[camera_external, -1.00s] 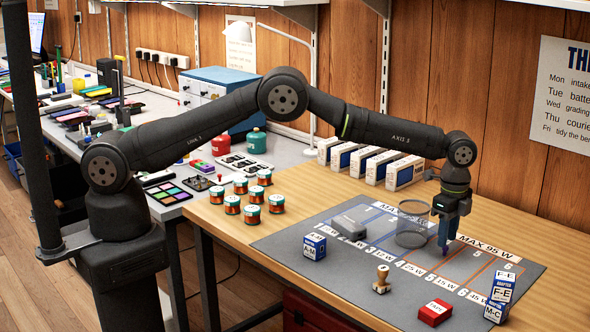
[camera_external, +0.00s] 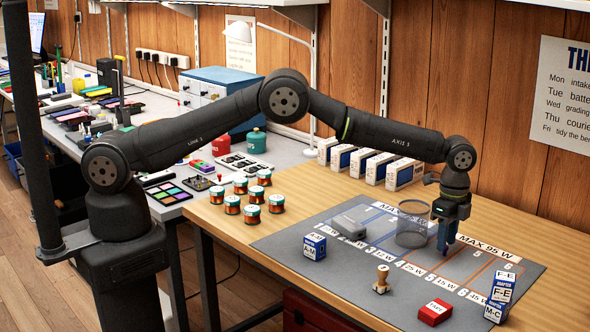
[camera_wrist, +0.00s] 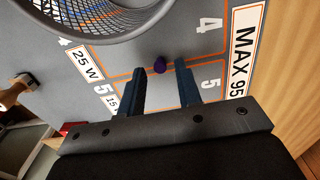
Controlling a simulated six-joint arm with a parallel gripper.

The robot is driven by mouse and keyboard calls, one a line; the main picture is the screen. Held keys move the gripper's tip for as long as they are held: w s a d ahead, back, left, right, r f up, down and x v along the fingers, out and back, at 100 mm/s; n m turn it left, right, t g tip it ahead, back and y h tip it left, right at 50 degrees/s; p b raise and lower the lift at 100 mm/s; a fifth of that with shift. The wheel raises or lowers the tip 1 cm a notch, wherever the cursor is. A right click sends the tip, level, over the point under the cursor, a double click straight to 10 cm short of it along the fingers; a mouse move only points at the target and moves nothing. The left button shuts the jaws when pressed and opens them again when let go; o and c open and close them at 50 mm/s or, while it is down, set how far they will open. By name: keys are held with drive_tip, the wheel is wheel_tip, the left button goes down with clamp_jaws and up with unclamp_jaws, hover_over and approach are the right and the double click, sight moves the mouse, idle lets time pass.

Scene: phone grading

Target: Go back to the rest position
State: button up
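My gripper (camera_external: 443,250) hangs low over the right part of the grey mat (camera_external: 345,262), just right of a mesh cup (camera_external: 412,228). In the wrist view, my gripper (camera_wrist: 160,82) has its two dark fingers apart with a gap between them. A small purple thing (camera_wrist: 160,64) shows at the gap, just beyond the fingertips, near the orange line between lanes 4 and 5. The fingers do not touch it in that view. The mesh cup (camera_wrist: 105,22) fills the upper left of the wrist view.
A grey block (camera_external: 351,226) lies in the mat's left lanes. A blue-white box (camera_external: 314,246), a stamp (camera_external: 382,279), a red box (camera_external: 435,312) and stacked adapter boxes (camera_external: 497,298) stand around the mat. Several copper spools (camera_external: 252,213) and white boxes (camera_external: 380,165) stand farther back.

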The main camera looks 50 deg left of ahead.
wheel_tip(320, 180, down, 2)
drive_tip(key=shift+f, duration=0.1)
drive_tip(key=r, duration=0.5)
drive_tip(key=shift+s+d+r, duration=0.1)
drive_tip(key=shift+s+d, duration=0.05)
drive_tip(key=shift+s, duration=0.15)
drive_tip(key=s+d+r, duration=0.3)
drive_tip(key=s+r, duration=0.4)
drive_tip(key=s, duration=0.4)
drive_tip(key=s+a, duration=1.4)
drive_tip(key=s, duration=0.3)
drive_tip(key=w+a+f, duration=0.2)
drive_tip(key=w+f, duration=0.2)
drive_tip(key=shift+w, duration=0.2)
drive_tip(key=shift+o, duration=0.3)
